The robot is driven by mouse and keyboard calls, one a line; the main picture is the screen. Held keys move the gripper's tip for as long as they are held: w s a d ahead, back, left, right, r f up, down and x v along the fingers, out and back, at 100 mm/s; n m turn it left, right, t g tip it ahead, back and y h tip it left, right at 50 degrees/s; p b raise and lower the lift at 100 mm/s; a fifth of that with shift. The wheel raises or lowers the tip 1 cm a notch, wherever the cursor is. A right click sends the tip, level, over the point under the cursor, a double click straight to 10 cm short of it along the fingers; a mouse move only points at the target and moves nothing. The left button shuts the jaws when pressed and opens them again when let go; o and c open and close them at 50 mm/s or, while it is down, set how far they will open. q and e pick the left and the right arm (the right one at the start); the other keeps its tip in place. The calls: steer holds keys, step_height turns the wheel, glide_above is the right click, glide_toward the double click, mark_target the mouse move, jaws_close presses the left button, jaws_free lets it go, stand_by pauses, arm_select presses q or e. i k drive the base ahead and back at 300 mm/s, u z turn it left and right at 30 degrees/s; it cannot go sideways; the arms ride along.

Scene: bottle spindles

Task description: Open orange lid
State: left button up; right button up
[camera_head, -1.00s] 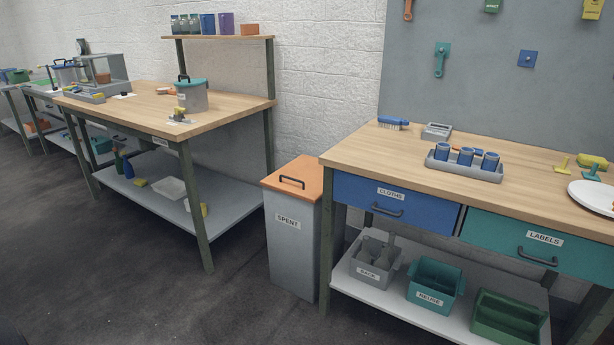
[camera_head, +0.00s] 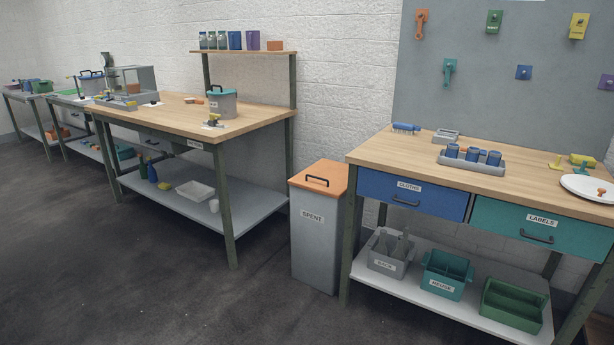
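The orange lid (camera_head: 320,177) lies closed on top of the tall grey bin (camera_head: 314,240) labelled SPENT. A dark handle (camera_head: 317,180) stands on the lid. The bin is on the floor in the gap between two workbenches, close to the wall. Neither of my grippers shows in the head view.
The right workbench (camera_head: 376,151) has a blue CLOTHS drawer (camera_head: 430,198) and a teal LABELS drawer (camera_head: 512,233), both shut. Crates stand on its lower shelf. The left workbench (camera_head: 180,117) carries a lidded pot (camera_head: 222,104). The dark floor (camera_head: 190,290) before the bin is clear.

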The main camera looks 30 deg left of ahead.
mark_target(327, 178)
steer(key=u, duration=0.9)
steer(key=i, duration=0.9)
steer(key=u, duration=1.1)
steer(key=i, duration=1.25)
steer(key=z, duration=0.05)
